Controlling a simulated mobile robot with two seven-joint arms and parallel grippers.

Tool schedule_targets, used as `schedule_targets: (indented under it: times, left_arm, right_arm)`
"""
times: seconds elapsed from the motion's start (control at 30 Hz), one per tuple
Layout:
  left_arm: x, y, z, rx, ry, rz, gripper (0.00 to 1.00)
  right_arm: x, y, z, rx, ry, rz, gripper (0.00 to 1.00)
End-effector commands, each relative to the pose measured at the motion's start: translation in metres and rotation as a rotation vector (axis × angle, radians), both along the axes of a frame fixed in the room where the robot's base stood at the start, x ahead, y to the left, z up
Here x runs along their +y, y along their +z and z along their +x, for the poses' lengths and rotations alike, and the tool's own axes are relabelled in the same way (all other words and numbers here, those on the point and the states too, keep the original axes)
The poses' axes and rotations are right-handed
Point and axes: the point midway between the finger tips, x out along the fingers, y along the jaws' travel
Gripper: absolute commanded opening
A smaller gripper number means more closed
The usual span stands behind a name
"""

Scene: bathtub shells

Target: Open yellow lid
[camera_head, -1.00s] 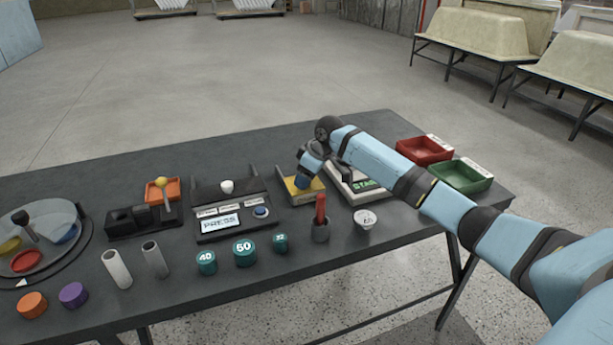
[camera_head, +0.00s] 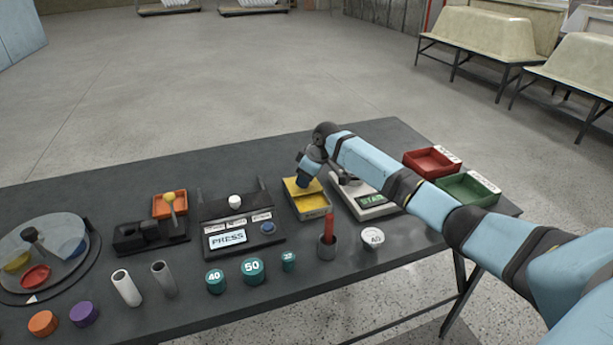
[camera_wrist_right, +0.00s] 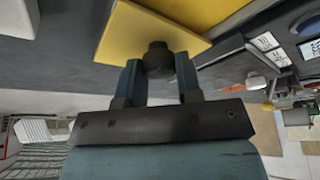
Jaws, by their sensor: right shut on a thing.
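The yellow box (camera_head: 314,213) stands near the middle of the dark table, with its yellow inside partly showing. My right gripper (camera_head: 302,183) is over its back part. In the right wrist view, my right gripper (camera_wrist_right: 159,78) is shut on the black knob (camera_wrist_right: 158,58) of the yellow lid (camera_wrist_right: 125,33). The lid is a flat yellow plate. Another yellow surface (camera_wrist_right: 205,10), seemingly the box, shows behind it. In the head view the lid is small and partly hidden by the gripper, so its exact gap from the box is unclear. My left gripper is not in view.
A panel marked PRESS (camera_head: 238,228) stands left of the box, and a device with a green screen (camera_head: 368,207) stands right. A cup with a red handle (camera_head: 328,240) is close in front. Red (camera_head: 431,162) and green (camera_head: 467,188) trays are at the right.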

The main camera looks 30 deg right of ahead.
Motion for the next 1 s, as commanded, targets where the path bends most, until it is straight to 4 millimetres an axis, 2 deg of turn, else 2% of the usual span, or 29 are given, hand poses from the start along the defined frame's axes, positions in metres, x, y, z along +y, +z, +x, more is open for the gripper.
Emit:
schedule_targets:
  times: [0.1, 0.13, 0.2, 0.23, 0.5, 0.63, 0.77, 1.0]
  left_arm:
    - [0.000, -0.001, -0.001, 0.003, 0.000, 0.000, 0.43]
    - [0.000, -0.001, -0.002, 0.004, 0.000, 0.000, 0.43]
    - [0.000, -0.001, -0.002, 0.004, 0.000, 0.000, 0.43]
    - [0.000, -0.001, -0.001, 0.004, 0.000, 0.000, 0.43]
    - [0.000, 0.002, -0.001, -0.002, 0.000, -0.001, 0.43]
    - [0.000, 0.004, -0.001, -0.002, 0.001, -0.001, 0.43]
    - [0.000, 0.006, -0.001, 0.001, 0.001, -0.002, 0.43]
    - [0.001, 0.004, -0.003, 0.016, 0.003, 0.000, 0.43]
  right_arm:
    - [0.000, 0.000, 0.000, -0.001, 0.001, -0.001, 0.00]
    - [0.000, 0.000, 0.000, -0.001, 0.001, -0.001, 0.39]
    - [0.000, 0.000, 0.000, -0.001, 0.001, -0.001, 0.55]
    - [0.000, 0.000, 0.000, -0.001, 0.001, -0.001, 0.58]
    - [0.000, 0.001, 0.000, -0.001, 0.001, -0.001, 0.58]
    - [-0.002, 0.010, -0.003, -0.002, 0.001, -0.001, 0.58]
    - [-0.008, 0.032, -0.011, -0.002, 0.000, -0.002, 0.58]
    - [-0.019, 0.084, -0.029, -0.003, 0.000, -0.003, 0.58]
